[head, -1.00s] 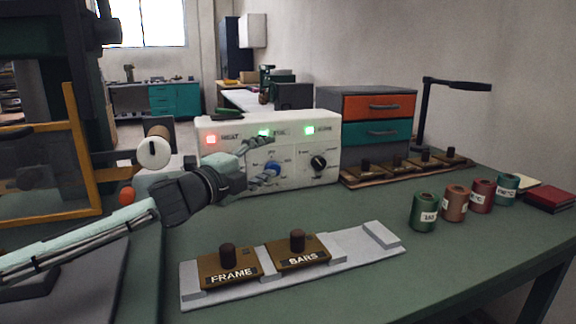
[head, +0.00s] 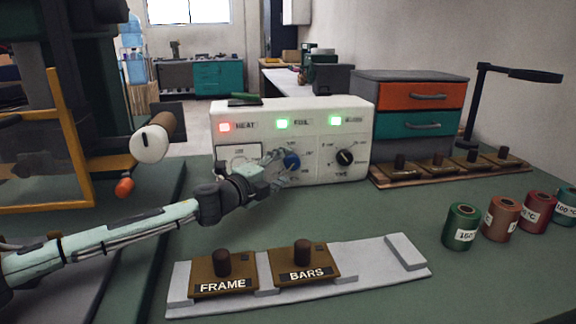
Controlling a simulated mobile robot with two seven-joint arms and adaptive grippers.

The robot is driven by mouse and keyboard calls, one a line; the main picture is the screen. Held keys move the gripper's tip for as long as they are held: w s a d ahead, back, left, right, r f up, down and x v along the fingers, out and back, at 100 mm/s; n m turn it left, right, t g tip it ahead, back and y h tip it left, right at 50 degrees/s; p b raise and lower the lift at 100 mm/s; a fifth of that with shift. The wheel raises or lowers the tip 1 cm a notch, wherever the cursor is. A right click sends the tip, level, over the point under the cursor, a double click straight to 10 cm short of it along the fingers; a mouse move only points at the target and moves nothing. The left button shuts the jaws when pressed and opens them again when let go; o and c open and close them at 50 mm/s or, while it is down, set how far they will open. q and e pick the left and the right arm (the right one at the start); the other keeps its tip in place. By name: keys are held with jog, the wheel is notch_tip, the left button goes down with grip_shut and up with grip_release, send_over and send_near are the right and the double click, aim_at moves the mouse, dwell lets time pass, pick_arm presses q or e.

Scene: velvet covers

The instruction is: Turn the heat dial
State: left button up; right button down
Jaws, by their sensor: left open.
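A white control box (head: 300,112) stands at the back of the green bench. A red light (head: 225,127) sits beside the word HEAT at upper left. My left gripper (head: 277,168) is open and empty, with its fingers pointing at the blue dial and partly overlapping its left side. I cannot tell whether they touch it. My right gripper is out of view.
A grey rack (head: 350,288) with FRAME (head: 222,274) and BARS (head: 304,264) blocks lies in front. Several coloured spools (head: 462,227) stand at right. A wooden rack of blocks (head: 430,172) and a drawer unit (head: 410,78) stand right of the box. Bench between is clear.

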aim_at(292, 162)
pick_arm(q)
jog(key=shift+x, duration=1.15)
jog(key=c, duration=1.2)
jog(key=shift+o, duration=0.2)
jog(key=shift+r, duration=0.1)
jog(key=shift+r+m+g+y, duration=0.35)
jog(key=shift+m+g+y, duration=0.35)
jog(key=shift+m+y, duration=0.15)
jog(key=shift+d+r+m+g+y, duration=0.15)
jog(key=shift+m+g+y, duration=0.55)
jog(key=shift+m+y, duration=0.4)
jog(key=shift+y, duration=0.25)
